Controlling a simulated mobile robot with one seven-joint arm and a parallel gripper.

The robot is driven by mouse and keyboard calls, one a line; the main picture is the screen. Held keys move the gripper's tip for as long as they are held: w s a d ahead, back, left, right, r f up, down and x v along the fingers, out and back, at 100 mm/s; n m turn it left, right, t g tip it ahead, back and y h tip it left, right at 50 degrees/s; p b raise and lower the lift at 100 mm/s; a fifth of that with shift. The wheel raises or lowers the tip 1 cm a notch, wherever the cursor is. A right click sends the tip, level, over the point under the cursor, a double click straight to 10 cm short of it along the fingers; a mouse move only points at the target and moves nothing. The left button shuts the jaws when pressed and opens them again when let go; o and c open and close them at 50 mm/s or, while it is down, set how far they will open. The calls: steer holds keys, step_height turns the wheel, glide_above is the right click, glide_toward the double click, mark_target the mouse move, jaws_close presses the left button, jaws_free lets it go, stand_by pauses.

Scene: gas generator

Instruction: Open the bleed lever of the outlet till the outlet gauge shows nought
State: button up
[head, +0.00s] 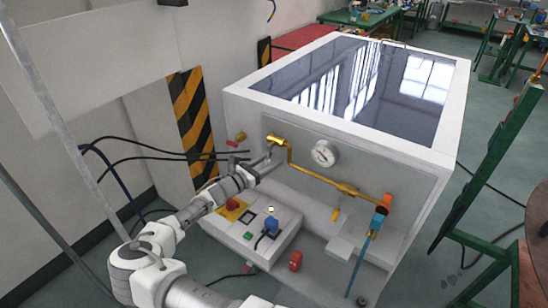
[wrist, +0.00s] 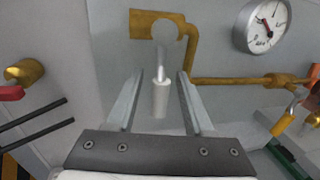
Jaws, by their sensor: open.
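My gripper (wrist: 157,92) is open in the wrist view, its two fingers on either side of a light grey lever handle (wrist: 160,98). The handle hangs down from a round part on the brass pipe (wrist: 194,50); I see no clear contact. In the head view my gripper (head: 262,165) is at the panel's upper left, just below the brass pipe (head: 290,155). The round white gauge (head: 324,153) is right of it. The gauge also shows in the wrist view (wrist: 264,22), cut by the frame's top; its reading is too small to tell.
A yellow-handled lever (wrist: 284,122) hangs lower right on the pipe. A red-handled brass fitting (wrist: 24,74) and black hoses (wrist: 35,125) are at the left. In the head view a control box (head: 262,232) and a red object (head: 295,261) stand below.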

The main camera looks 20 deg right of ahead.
steer(key=shift+x, duration=0.85)
jaws_close()
stand_by(0.8)
